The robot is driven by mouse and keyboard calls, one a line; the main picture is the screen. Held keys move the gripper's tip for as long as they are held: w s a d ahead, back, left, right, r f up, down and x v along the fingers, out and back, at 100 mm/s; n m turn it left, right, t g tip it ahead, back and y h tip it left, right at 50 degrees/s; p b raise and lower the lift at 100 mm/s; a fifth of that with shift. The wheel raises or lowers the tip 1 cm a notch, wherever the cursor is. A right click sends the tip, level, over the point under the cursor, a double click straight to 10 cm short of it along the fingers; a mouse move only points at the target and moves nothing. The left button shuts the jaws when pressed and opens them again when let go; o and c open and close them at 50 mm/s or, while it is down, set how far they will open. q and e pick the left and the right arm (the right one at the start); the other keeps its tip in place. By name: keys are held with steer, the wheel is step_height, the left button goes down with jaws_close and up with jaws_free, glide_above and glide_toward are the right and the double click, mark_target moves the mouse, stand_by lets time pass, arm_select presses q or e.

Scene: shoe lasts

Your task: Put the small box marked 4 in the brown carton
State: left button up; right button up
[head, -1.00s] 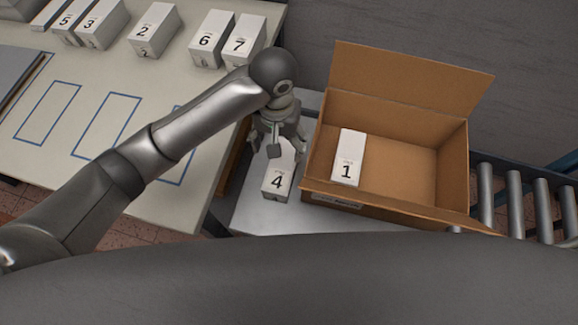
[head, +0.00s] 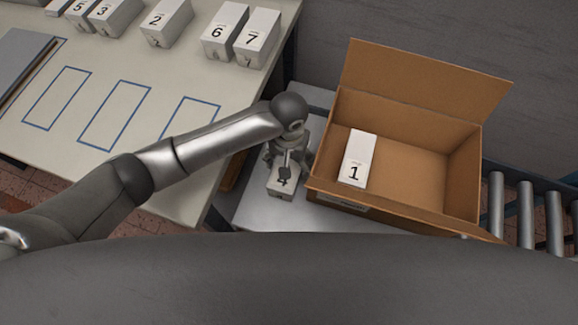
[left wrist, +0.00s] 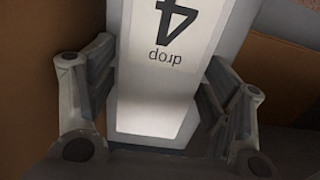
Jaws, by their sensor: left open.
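The small white box marked 4 (head: 281,190) stands on the grey metal surface just left of the brown carton (head: 408,150). My left gripper (head: 284,168) is right over this box and hides part of it. In the left wrist view the box (left wrist: 170,70) lies between the two open fingers of the left gripper (left wrist: 160,100), with a gap visible on each side. The carton is open, with its flaps up or out, and holds a white box marked 1 (head: 357,160) at its left side. My right gripper is not in view.
A pale table (head: 60,145) with blue outlined rectangles is at the left. White boxes marked 2 (head: 166,22), 6 (head: 226,33), 7 (head: 257,38) and others stand along its back. A roller conveyor (head: 527,210) is at the right. The carton's right part is empty.

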arm_select(q)
step_height(320, 180, down, 4)
steer(key=shift+f, duration=0.2)
steer(key=shift+c, duration=0.5)
steer(key=c, duration=0.9)
steer(key=shift+r, duration=0.15)
